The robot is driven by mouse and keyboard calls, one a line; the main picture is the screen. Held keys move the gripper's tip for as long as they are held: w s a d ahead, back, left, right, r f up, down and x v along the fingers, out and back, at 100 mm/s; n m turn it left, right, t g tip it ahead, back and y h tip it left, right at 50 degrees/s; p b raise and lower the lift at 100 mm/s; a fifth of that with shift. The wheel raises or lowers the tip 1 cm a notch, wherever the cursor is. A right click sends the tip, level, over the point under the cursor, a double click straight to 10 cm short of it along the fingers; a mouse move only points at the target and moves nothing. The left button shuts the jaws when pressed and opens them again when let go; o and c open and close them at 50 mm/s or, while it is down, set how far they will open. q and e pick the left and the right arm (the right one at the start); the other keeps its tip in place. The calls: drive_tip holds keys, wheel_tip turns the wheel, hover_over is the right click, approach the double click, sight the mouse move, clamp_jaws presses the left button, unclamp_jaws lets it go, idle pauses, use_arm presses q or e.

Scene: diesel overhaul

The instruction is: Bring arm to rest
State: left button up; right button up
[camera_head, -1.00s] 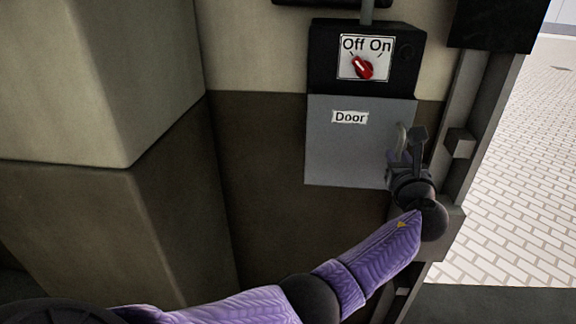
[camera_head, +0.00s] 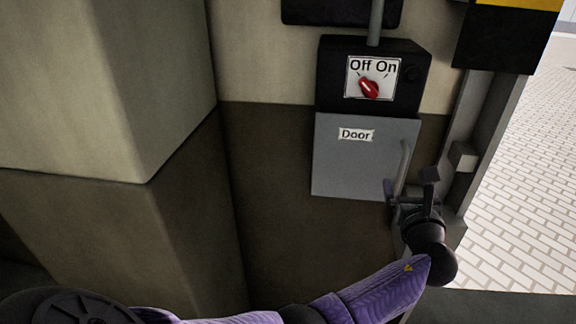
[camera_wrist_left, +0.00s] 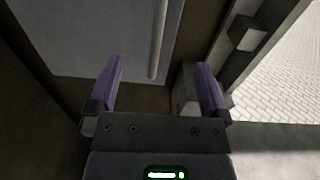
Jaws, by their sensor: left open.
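My left gripper (camera_head: 408,188) is open and empty at the lower right corner of the grey door panel (camera_head: 345,165), just below its handle (camera_head: 403,160). In the left wrist view the two purple fingers (camera_wrist_left: 158,88) stand wide apart with nothing between them. The handle (camera_wrist_left: 159,40) shows beyond the fingertips, apart from them. My left arm (camera_head: 375,290) reaches up from the bottom left of the head view. My right gripper is not in view.
A black switch box with a red knob (camera_head: 369,88) and "Off On" label sits above the door panel. A metal post (camera_head: 483,140) stands close on the right. A beige and brown wall block (camera_head: 90,100) fills the left. Pale brick floor (camera_head: 525,200) lies beyond.

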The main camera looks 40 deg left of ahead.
use_arm(q)
drive_tip(key=shift+p+v, duration=0.3)
drive_tip(key=shift+v, duration=0.9)
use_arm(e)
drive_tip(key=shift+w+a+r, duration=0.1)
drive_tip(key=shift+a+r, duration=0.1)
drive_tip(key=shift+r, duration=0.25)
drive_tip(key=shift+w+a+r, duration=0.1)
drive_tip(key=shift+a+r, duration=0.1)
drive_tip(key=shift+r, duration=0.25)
